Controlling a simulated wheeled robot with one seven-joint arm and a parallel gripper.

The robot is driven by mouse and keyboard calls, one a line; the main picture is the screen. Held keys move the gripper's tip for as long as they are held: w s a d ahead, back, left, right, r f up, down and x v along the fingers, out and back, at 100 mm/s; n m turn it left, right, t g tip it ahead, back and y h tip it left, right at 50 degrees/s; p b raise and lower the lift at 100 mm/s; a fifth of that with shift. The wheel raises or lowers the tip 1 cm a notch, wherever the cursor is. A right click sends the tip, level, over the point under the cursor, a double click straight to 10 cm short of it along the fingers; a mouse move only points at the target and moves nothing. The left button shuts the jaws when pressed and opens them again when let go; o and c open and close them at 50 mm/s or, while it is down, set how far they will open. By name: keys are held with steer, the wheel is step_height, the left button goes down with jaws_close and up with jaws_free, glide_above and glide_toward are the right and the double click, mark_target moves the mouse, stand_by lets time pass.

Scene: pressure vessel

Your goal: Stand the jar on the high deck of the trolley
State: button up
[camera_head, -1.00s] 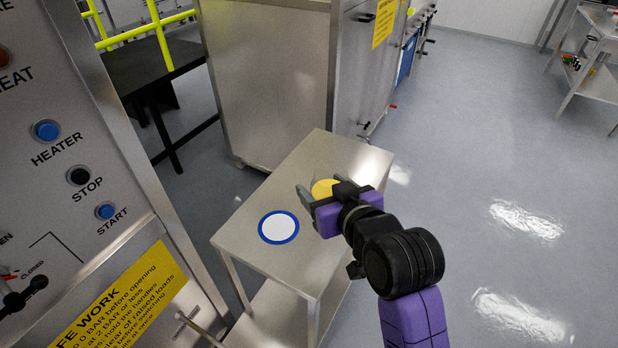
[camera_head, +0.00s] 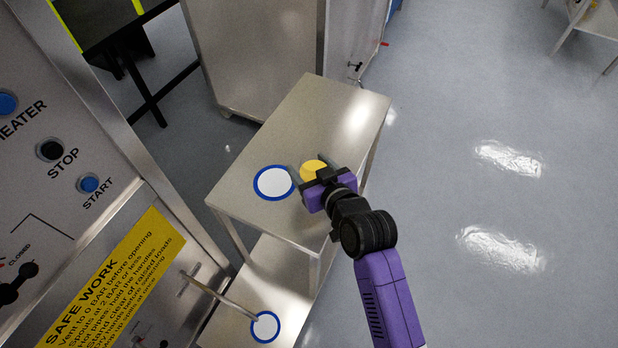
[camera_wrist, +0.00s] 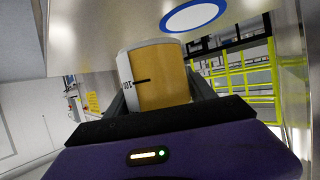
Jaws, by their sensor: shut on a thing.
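The jar (camera_head: 313,168) shows in the head view as a round yellow top between my fingers. In the wrist view the jar (camera_wrist: 165,78) is amber with a white side and a dark mark. My gripper (camera_head: 308,170) is shut on it. The trolley's high deck (camera_head: 318,112) is bare steel with a white disc ringed in blue (camera_head: 273,183). The jar is over the deck, just right of this disc. I cannot tell whether its base touches the deck. The ring (camera_wrist: 195,15) also shows at the top of the wrist view.
The trolley's lower deck (camera_head: 234,322) carries another blue-ringed disc (camera_head: 265,327). A control panel with a yellow safety sign (camera_head: 115,285) stands at the left, its handle (camera_head: 215,293) reaching toward the trolley. A steel cabinet (camera_head: 258,55) stands behind.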

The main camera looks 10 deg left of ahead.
steer(key=shift+f, duration=2.7)
steer(key=shift+f, duration=0.1)
steer(key=o, duration=1.5)
steer(key=shift+c, duration=0.2)
steer(key=shift+r, duration=0.2)
steer(key=b+v, duration=0.1)
steer(key=v, duration=1.1)
steer(key=shift+s+f, duration=0.1)
steer(key=shift+f, duration=0.05)
